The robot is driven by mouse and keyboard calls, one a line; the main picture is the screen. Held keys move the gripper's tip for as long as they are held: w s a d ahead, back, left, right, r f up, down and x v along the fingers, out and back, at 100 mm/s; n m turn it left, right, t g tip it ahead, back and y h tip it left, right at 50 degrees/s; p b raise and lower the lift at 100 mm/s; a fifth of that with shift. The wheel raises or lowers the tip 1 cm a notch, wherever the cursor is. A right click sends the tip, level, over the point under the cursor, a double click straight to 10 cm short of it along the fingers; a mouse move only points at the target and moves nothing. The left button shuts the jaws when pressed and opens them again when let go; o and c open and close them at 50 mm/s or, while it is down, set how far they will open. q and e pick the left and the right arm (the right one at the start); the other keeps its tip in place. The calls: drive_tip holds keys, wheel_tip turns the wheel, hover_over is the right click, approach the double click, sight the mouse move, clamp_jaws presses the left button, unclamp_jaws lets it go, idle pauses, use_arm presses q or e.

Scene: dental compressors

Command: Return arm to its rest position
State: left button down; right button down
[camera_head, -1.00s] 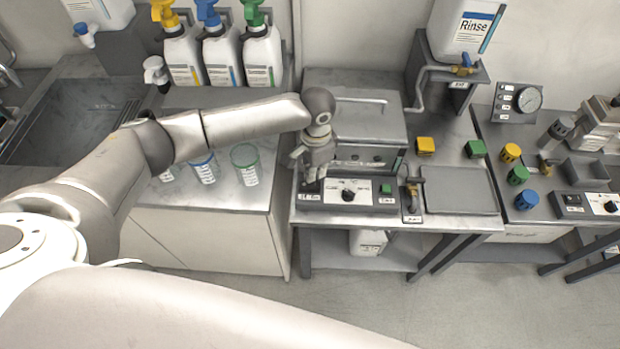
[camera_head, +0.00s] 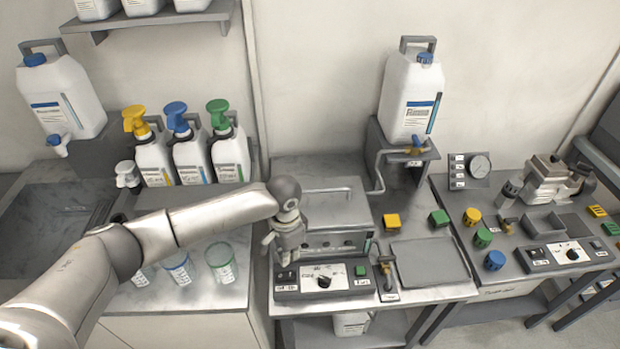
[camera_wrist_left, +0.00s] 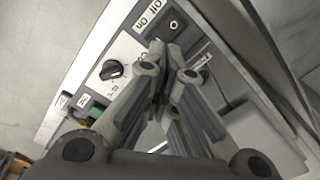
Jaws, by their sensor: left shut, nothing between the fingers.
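My left arm (camera_head: 190,225) reaches in from the left over the counter. My left gripper (camera_head: 268,252) points down at the left end of the control panel (camera_head: 324,281) of a grey metal unit (camera_head: 335,215). In the left wrist view my left gripper (camera_wrist_left: 165,48) is shut and empty, its fingertips close to the on/off switch (camera_wrist_left: 174,25). I cannot tell whether they touch it. The panel's black knob (camera_wrist_left: 112,69) lies to the left of the fingers there. My right gripper is not in view.
Clear cups (camera_head: 221,262) stand on the counter left of the unit, below the arm. Pump bottles (camera_head: 190,155) stand behind it. A large jug (camera_head: 410,95) stands on a raised stand. A flat grey plate (camera_head: 430,262) and coloured knobs (camera_head: 483,238) lie to the right.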

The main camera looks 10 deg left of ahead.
use_arm(q)
drive_tip(key=s+d+t+h, duration=0.1)
drive_tip(key=s+d+h, duration=0.3)
drive_tip(key=s+d, duration=0.8)
drive_tip(key=s+a+r+n+t+y, duration=0.1)
drive_tip(key=s+a+n+y, duration=0.15)
drive_tip(key=s+a, duration=0.55)
drive_tip(key=s+a+r+n+t+y, duration=0.15)
drive_tip(key=s+a+n, duration=0.3)
drive_tip(key=a, duration=0.55)
wheel_tip(320, 180, down, 32)
drive_tip(key=s+g+b, duration=0.1)
drive_tip(key=s+b, duration=0.1)
drive_tip(key=b, duration=0.3)
drive_tip(key=s+a+f+g+b, duration=0.1)
drive_tip(key=s+f+b, duration=0.3)
drive_tip(key=s+f, duration=1.2)
wheel_tip(320, 180, down, 4)
drive_tip(key=shift+s+a+m, duration=0.3)
drive_tip(key=shift+s+a, duration=0.05)
drive_tip(key=shift+a, duration=0.45)
